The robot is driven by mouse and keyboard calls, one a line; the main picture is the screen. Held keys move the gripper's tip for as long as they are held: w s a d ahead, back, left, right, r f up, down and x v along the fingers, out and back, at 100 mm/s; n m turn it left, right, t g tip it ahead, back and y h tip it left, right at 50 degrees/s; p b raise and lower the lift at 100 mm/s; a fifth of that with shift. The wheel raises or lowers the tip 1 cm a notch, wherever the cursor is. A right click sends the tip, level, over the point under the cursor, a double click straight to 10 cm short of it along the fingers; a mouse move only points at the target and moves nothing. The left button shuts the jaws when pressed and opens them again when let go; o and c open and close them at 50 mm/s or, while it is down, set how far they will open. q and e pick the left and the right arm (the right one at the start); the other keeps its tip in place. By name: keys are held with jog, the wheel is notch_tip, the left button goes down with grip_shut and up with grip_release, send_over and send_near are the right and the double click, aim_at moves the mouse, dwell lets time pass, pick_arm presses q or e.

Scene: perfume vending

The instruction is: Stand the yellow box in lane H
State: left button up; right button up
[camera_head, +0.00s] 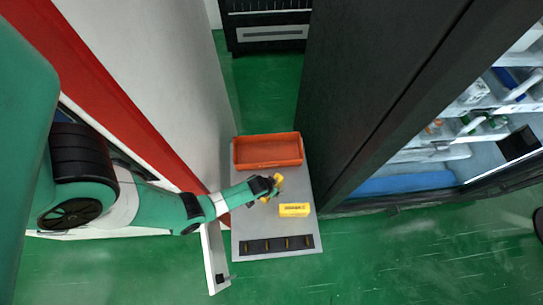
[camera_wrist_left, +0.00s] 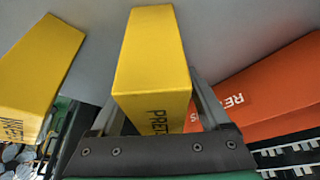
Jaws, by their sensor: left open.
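A yellow box (camera_wrist_left: 150,50) with dark lettering stands between the fingers of my left gripper (camera_wrist_left: 162,95) in the left wrist view. The jaws are open around it. In the head view this box (camera_head: 279,181) shows at the tip of my left gripper (camera_head: 270,188), over the grey table. A second yellow box (camera_head: 293,210) lies on the table just below and right of the gripper; it also shows at the left of the wrist view (camera_wrist_left: 38,60). I cannot make out a lane marked H. My right gripper is not in view.
An orange bin (camera_head: 267,164) stands at the far end of the table (camera_head: 245,222). A dark strip with several yellow marks (camera_head: 277,245) lies along the near edge. A tall dark cabinet (camera_head: 370,80) stands close on the right, with shelves of goods (camera_head: 450,135).

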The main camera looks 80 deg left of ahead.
pick_arm(q)
grip_shut()
dwell(0.5)
jog(key=shift+r, duration=0.1)
jog(key=shift+r+p, duration=0.25)
jog(key=shift+p, duration=0.1)
notch_tip(320, 180, up, 3)
jog(key=shift+f+p, duration=0.1)
jog(key=shift+p, duration=0.7)
jog(key=s+d+r+p, duration=0.1)
jog(key=r+p, duration=0.1)
jog(key=s+d+r+p, duration=0.1)
jog(key=d+r, duration=0.1)
jog(key=r, duration=0.1)
jog(key=s+d+r+p, duration=0.1)
jog(key=r+p, duration=0.1)
jog(key=shift+s+d+r+p, duration=0.1)
jog(key=shift+d+r+p, duration=0.2)
jog(key=shift+r, duration=0.1)
jog(key=s+d+r+p, duration=0.2)
jog(key=s+d+p, duration=0.2)
jog(key=d, duration=0.3)
jog(key=shift+s+r+p, duration=0.3)
jog(key=shift+s+p, duration=0.1)
